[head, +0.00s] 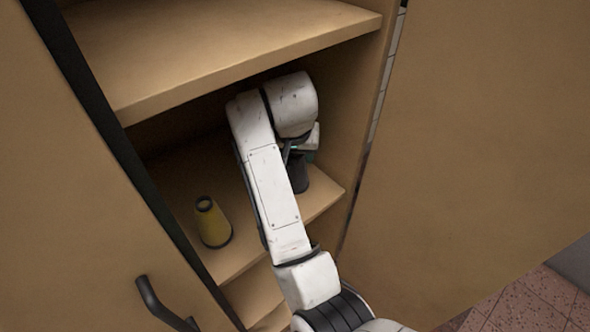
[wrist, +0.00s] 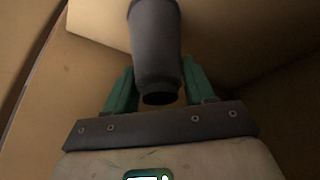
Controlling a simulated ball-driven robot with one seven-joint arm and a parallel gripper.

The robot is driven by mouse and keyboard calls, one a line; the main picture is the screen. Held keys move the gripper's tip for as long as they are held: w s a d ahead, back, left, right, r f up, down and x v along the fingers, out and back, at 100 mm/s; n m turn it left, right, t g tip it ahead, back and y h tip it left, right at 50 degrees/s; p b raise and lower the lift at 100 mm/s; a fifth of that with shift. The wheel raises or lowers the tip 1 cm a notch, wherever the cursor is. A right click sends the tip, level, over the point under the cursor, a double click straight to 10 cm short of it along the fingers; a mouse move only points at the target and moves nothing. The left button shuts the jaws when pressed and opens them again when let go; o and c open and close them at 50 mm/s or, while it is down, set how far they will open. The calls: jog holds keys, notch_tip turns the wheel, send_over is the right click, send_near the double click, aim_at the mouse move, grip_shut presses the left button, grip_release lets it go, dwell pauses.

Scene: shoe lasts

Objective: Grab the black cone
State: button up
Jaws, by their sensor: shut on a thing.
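The black cone (head: 299,176) stands on the cupboard shelf, partly hidden behind my arm in the head view. In the wrist view the black cone (wrist: 157,50) fills the top middle, between the two green fingers of my gripper (wrist: 158,88). My gripper is shut on the cone. In the head view my gripper (head: 297,152) is mostly hidden by my own wrist. I cannot tell whether the cone's base touches the shelf.
A yellow cone (head: 213,224) stands on the same shelf (head: 240,252), to the left of my arm. Another shelf board (head: 215,48) lies above my arm. Cupboard walls close in on both sides. A door with a dark handle (head: 158,303) is at the lower left.

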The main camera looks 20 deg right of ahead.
grip_shut()
jog(key=shift+r, duration=0.2)
